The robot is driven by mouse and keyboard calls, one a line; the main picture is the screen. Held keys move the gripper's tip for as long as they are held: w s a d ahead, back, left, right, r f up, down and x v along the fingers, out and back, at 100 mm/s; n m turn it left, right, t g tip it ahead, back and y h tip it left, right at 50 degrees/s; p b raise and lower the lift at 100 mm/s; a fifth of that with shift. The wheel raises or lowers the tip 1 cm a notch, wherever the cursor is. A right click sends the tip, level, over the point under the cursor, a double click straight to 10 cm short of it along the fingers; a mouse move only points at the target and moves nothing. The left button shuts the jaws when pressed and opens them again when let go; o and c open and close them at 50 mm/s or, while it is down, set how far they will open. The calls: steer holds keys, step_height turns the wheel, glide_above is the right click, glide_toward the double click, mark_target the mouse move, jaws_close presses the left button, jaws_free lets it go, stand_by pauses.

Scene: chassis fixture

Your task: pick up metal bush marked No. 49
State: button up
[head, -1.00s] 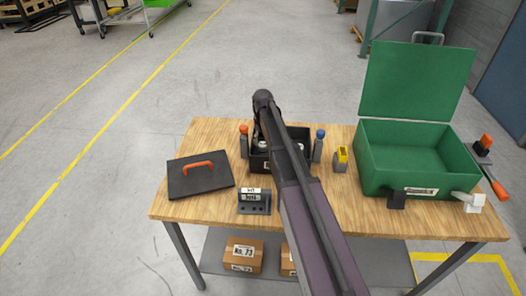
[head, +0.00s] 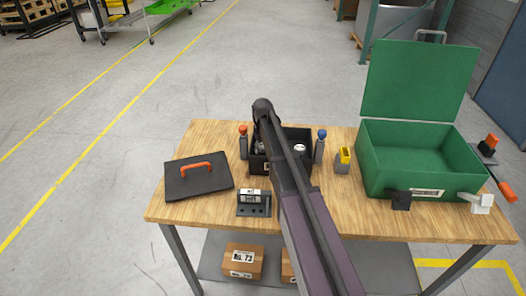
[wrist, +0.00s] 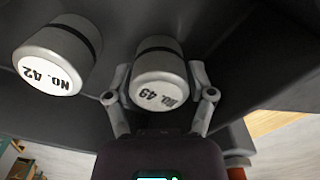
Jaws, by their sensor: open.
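The metal bush marked No. 49 (wrist: 160,80) is a silver cylinder with a dark band and a white labelled end. In the wrist view it sits between the two fingers of my gripper (wrist: 160,98). The fingers are open on either side of it; I cannot tell whether either one touches it. A similar bush marked No. 42 (wrist: 58,58) is to the left, outside the fingers. Both are in the black bin (head: 287,133) on the table. In the head view my arm covers part of the bin and hides my fingers.
Posts with an orange knob (head: 243,130) and a blue knob (head: 321,134) flank the bin. A black lid (head: 199,183) with an orange handle lies left. A small black block (head: 251,197) stands in front. A yellow-topped holder (head: 343,160) and open green case (head: 420,175) are right.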

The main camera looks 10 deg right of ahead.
steer(key=c, duration=1)
steer(key=shift+o, duration=0.2)
steer(key=shift+r, duration=0.2)
step_height(320, 180, up, 10)
steer(key=p, duration=1)
steer(key=shift+f, duration=0.2)
